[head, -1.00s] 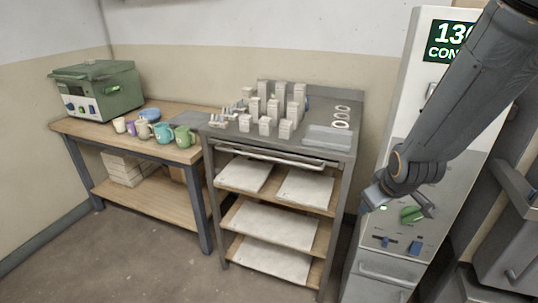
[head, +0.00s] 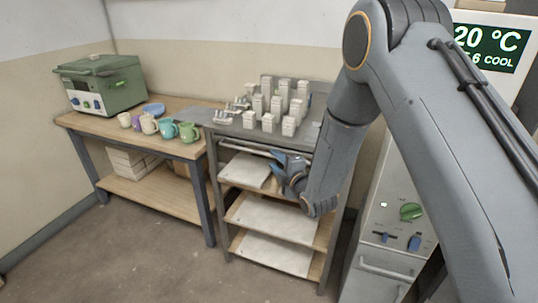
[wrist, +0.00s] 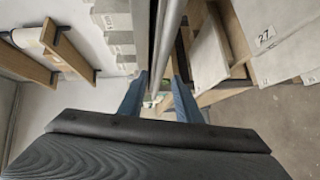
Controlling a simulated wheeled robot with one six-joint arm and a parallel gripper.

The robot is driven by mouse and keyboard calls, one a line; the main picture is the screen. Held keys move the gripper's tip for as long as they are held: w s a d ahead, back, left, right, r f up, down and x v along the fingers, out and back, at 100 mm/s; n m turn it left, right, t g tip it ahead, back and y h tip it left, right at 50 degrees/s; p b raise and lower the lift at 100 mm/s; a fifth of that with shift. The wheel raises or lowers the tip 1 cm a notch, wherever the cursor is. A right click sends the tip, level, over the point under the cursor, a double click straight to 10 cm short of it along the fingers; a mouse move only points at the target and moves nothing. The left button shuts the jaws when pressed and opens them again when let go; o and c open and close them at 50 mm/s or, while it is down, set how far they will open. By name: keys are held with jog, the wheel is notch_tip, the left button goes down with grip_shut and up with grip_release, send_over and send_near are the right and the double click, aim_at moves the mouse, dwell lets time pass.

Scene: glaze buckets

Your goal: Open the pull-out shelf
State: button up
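The pull-out shelf sits under the grey top of the metal rack (head: 216,165), with a long bar handle (head: 242,147) across its front. It looks pushed in. My gripper (head: 282,160) is at the right part of the handle in the head view and hides some of it. In the wrist view the bar (wrist: 168,45) runs down between the two blue fingers of my gripper (wrist: 158,97). The fingers are apart, one on each side of the bar. Whether either finger touches it is unclear.
White test blocks (head: 268,122) stand on the rack top. White slabs (head: 270,217) lie on the wooden shelves below. Left is a workbench (head: 180,150) with cups and a green machine (head: 100,88). Right is a control cabinet (head: 385,215). The floor in front is clear.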

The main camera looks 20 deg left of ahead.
aim_at(270, 155)
jog(key=shift+p+x, duration=0.55)
jog(key=shift+x, duration=2.5)
grip_shut()
